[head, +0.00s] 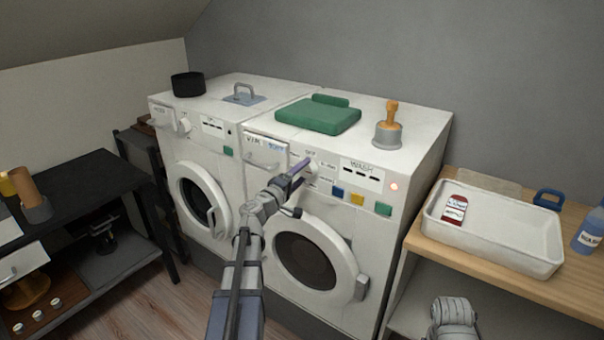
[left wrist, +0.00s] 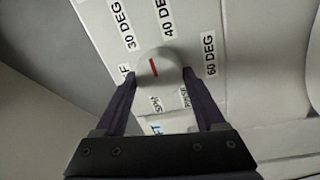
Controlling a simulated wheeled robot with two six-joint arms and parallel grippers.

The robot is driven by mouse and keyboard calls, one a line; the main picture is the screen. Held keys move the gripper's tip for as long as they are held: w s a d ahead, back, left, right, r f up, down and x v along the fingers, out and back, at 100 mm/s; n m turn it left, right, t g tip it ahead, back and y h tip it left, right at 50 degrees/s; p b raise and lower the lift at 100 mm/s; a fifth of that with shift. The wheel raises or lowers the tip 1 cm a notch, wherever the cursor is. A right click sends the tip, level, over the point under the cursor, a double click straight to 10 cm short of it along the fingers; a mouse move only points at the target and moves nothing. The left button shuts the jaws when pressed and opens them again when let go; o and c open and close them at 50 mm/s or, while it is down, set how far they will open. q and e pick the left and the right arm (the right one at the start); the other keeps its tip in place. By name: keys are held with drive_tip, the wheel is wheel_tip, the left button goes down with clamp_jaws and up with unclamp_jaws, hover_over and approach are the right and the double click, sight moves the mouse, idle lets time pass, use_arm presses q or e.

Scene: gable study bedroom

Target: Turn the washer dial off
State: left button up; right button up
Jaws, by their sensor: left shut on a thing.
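The washer (head: 345,215) is the white front-loading machine on the right, with a panel marked WASH. Its pale round dial (head: 314,168) is partly hidden by my left gripper (head: 304,167) in the head view. In the left wrist view the dial (left wrist: 158,66) sits between the two dark fingers of my left gripper (left wrist: 160,78), which is shut on it. A partly hidden label ending in F is by the left finger.
A second white machine (head: 190,150) stands to the left. A white tray (head: 500,245) is on the wooden table at right.

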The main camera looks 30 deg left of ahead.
use_arm(q)
drive_tip(key=n+y, duration=0.1)
drive_tip(key=n, duration=0.9)
drive_tip(key=shift+d, duration=0.1)
drive_tip(key=n, duration=0.2)
drive_tip(key=n+p, duration=0.1)
drive_tip(key=n, duration=0.1)
drive_tip(key=shift+n+g+y, duration=0.3)
drive_tip(key=shift+d+n+p, duration=0.1)
drive_tip(key=shift+n+p, duration=0.25)
drive_tip(key=shift+n, duration=1.95)
drive_tip(key=o, duration=1.3)
drive_tip(key=shift+o, duration=0.2)
